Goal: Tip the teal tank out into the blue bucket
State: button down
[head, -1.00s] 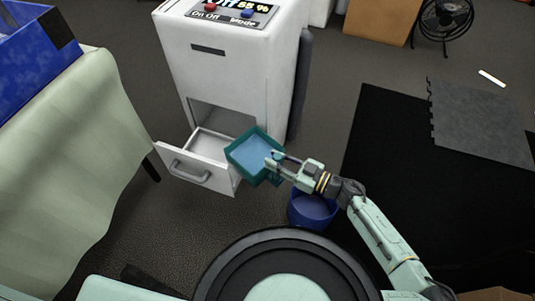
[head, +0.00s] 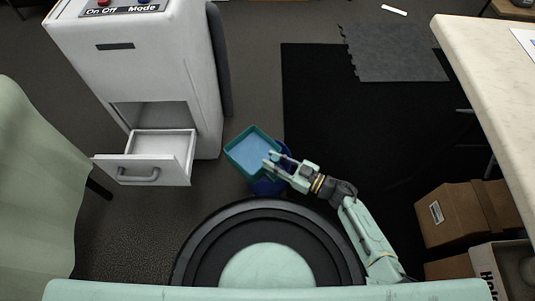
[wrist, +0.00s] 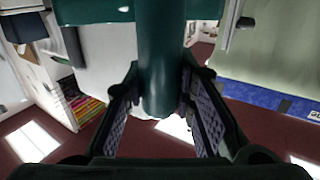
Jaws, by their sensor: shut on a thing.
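The teal tank (head: 233,152) is an open box with light blue water in it. In the head view it is held in the air, roughly level, right of the open drawer. My gripper (head: 271,158) is shut on the tank's right side. In the wrist view the fingers (wrist: 160,105) close around a teal upright handle (wrist: 160,60). The blue bucket (head: 264,187) is on the floor below and behind the tank and gripper, which hide most of it.
A white machine (head: 155,70) stands at left with its drawer (head: 140,170) pulled out. A cloth-covered table (head: 35,190) is at far left. A pale table (head: 490,70) and cardboard boxes (head: 455,215) are at right. A black mat (head: 350,110) covers clear floor.

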jog(key=shift+f+b, duration=1.4)
jog(key=shift+b, duration=0.05)
jog(key=shift+w+d+r+m+t+y, duration=0.1)
jog(key=shift+w+d+r+m+t, duration=0.15)
jog(key=shift+m, duration=0.4)
jog(key=shift+w+d+r+m+y, duration=0.1)
jog(key=shift+w+d+r+m, duration=0.15)
jog(key=shift+m, duration=0.35)
jog(key=shift+w+d+r+m+t+y, duration=0.1)
jog(key=shift+d+r+m+t, duration=0.2)
jog(key=shift+m, duration=0.35)
jog(key=w+d+f+m+t+h+b, duration=0.1)
jog(key=w+d+f+m+t+b, duration=0.4)
jog(key=m+b, duration=0.5)
jog(key=shift+w+d+f+m+h, duration=0.3)
jog(key=shift+w+d+f+m, duration=1)
jog(key=shift+m, duration=2.6)
jog(key=shift+s+a+f, duration=0.25)
jog(key=shift+a+f, duration=0.05)
jog(key=shift+a, duration=0.05)
